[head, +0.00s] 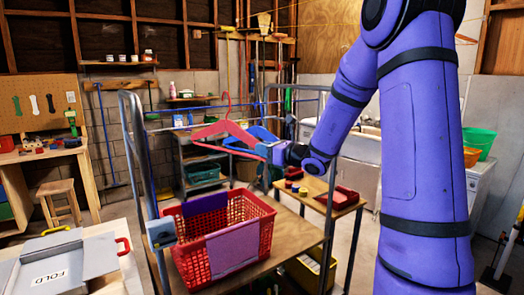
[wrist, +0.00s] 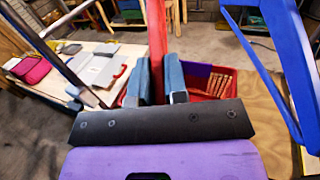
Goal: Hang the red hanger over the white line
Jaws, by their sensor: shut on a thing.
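The red hanger (head: 210,130) is upright in the head view, its hook pointing up and its body above the basket. My gripper (head: 267,151) is shut on the hanger's right end. In the wrist view, a red bar of the hanger (wrist: 157,35) runs between the two blue-grey fingers of my gripper (wrist: 161,80). A blue hanger (head: 262,134) is just behind the red one; it also shows at the right of the wrist view (wrist: 265,75). A thin pale line (head: 172,129) crosses between the rack posts; I cannot tell whether the red hanger touches it.
A grey metal rack post (head: 137,150) stands at the left. A red basket (head: 265,218) sits on a wooden board below the hangers. A grey folding board (head: 65,262) lies on a table at lower left. A small wooden table (head: 343,198) is at the right.

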